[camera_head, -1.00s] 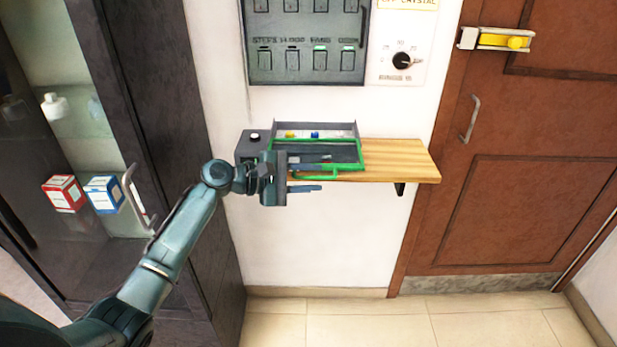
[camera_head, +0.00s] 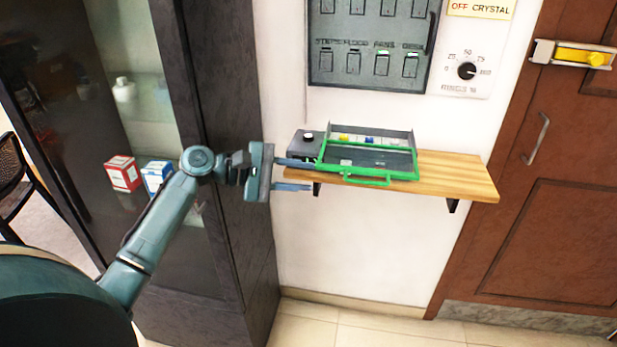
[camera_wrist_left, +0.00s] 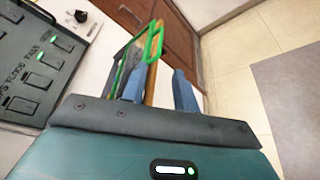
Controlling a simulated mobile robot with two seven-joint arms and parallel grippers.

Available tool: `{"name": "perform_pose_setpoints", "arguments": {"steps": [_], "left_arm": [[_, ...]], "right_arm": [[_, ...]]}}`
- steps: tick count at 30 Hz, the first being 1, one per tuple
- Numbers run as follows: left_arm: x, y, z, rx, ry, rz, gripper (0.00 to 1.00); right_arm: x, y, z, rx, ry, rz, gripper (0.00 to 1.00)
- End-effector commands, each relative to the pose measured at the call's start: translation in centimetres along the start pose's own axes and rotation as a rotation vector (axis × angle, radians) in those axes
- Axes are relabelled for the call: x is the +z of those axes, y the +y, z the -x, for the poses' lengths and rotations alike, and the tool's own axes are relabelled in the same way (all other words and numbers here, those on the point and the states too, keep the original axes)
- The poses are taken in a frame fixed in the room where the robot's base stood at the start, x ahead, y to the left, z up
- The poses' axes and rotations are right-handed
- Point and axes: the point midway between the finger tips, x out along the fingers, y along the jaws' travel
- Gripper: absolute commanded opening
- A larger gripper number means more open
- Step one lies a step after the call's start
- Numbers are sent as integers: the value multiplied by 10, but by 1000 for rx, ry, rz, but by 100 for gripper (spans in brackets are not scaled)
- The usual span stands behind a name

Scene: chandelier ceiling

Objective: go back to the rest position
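My left gripper (camera_head: 306,175) is at the left end of the wooden shelf, with its fingers pointing right. Its two fingers are apart with nothing between them. In the left wrist view the left gripper (camera_wrist_left: 158,88) also shows open and empty. A grey box with a green-edged front and a green handle (camera_head: 366,181) sits on the shelf, to the right of the fingertips. The handle also shows beyond the fingers in the left wrist view (camera_wrist_left: 153,45). The gripper is apart from the handle. My right gripper is not in view.
The wooden shelf (camera_head: 455,177) juts from the wall. A dark glass-door cabinet (camera_head: 225,230) stands close at left, behind my arm. A switch panel (camera_head: 370,45) and dial (camera_head: 467,70) are above. A brown door (camera_head: 530,200) is at right. The floor below is clear.

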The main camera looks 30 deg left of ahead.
Motion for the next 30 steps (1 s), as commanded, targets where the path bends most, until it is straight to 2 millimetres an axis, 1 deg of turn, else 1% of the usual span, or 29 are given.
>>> {"name": "perform_pose_setpoints", "arguments": {"steps": [12, 14, 16, 17, 20, 21, 23, 24, 26, 27, 29, 30], "left_arm": [[0, -1, -1, -1, 1, 0, 30], [-2, -7, -3, -8, 11, -9, 30], [-7, -22, -10, -26, 41, -36, 30], [-10, -33, -13, -40, 62, -57, 30], [-22, -88, -30, -114, 160, -181, 30], [-26, -117, -37, -157, 206, -258, 30], [-28, -163, -44, -229, 272, -400, 30], [-26, -191, -47, -278, 310, -505, 30], [-19, -229, -49, -349, 354, -668, 30], [-12, -252, -49, -395, 375, -779, 30], [3, -282, -48, -460, 397, -952, 30], [15, -298, -46, -499, 405, -1065, 30]], "right_arm": [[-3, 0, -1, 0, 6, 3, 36], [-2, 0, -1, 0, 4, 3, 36], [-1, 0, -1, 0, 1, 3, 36], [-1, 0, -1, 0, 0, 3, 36], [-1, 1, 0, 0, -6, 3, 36], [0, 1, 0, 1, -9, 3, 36], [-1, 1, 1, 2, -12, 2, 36], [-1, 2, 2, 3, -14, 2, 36], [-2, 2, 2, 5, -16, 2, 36], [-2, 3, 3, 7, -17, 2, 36], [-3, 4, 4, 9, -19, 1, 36], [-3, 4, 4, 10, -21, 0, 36]]}}
